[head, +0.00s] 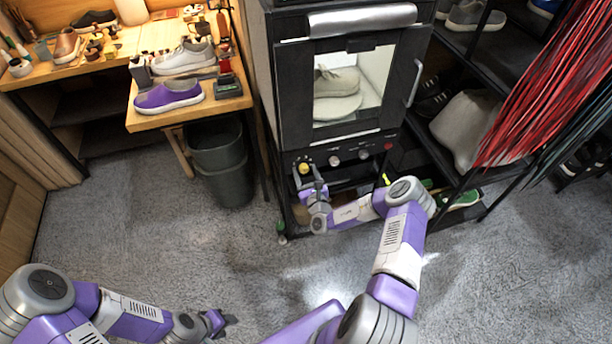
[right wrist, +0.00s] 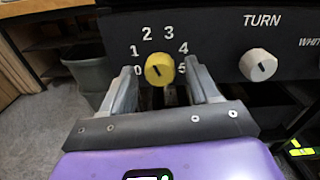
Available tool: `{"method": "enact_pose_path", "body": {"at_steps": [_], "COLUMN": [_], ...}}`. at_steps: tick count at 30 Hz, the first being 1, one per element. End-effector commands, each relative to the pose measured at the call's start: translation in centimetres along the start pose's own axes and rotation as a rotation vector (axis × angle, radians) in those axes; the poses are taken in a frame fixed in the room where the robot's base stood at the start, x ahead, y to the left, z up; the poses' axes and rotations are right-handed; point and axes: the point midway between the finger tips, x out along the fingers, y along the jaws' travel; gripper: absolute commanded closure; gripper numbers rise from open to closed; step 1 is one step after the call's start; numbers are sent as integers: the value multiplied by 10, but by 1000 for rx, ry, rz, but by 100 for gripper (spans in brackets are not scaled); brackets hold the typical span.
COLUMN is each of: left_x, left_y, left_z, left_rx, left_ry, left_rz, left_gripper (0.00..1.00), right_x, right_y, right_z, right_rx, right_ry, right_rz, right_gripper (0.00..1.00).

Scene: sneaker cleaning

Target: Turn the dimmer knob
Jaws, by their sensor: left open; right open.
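The yellow dimmer knob (right wrist: 159,69) sits on a black panel with a white 0 to 5 scale around it. In the head view it is the leftmost knob (head: 304,168) below the cabinet window. My right gripper (right wrist: 162,74) is open, with one fingertip on each side of the knob. Gaps show between the fingers and the knob; whether it is at the knob's depth is hard to tell. In the head view my right gripper (head: 309,181) is just below and in front of the knob. My left gripper (head: 224,320) is open and empty, low over the floor.
A white knob (right wrist: 258,65) labelled TURN is to the right on the panel. The cabinet (head: 395,95) holds a light shoe (head: 337,82) behind its window. A grey bin (head: 222,165) stands to the left, beside a wooden bench with a purple shoe (head: 169,95). Open carpet lies in front.

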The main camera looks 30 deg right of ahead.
Motion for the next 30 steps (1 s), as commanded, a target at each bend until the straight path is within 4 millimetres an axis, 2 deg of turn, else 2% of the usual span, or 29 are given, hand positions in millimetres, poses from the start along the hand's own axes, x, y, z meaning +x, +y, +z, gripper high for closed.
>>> {"method": "enact_pose_path", "body": {"at_steps": [7, 18, 30], "left_x": [0, 0, -12], "left_y": [0, 0, 4], "left_z": [0, 0, 0], "left_rx": [0, 0, 0], "left_ry": [0, 0, 0], "left_rz": [0, 0, 0], "left_gripper": [57, 57, 57], "right_x": [1, 1, 0], "right_y": [0, 0, 0], "right_z": [1, 0, 2], "right_rx": [0, 0, 90], "right_ry": [-1, 0, 1], "right_rz": [0, 1, 1], "right_gripper": [40, 96, 96]}}
